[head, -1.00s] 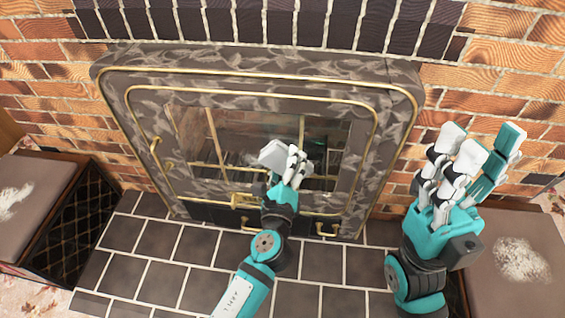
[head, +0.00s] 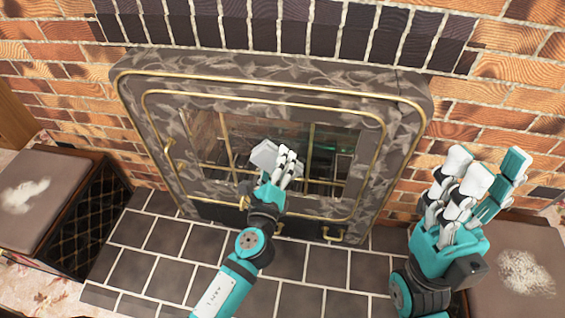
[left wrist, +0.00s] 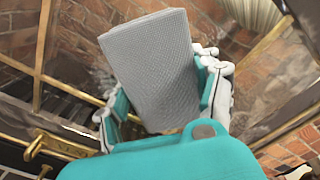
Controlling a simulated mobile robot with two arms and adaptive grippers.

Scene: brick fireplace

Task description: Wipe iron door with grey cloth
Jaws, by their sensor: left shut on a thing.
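The iron door (head: 155,113) is a grey, mottled panel with brass trim and a glass window, set in the brick fireplace. It looks closed. My left gripper (head: 278,163) is in front of the lower middle of the window, shut on the grey cloth (head: 263,155). In the left wrist view the grey cloth (left wrist: 153,70) is a folded, textured block between the fingers of the gripper (left wrist: 165,105). I cannot tell whether the cloth touches the glass. My right gripper (head: 480,185) is open and empty at the right, in front of the brick wall, with its fingers pointing up.
A dark tiled hearth (head: 165,238) lies in front. A brown-topped box with dark lattice sides (head: 45,190) stands at the left. Another brown top (head: 522,262) with a white patch is at the right.

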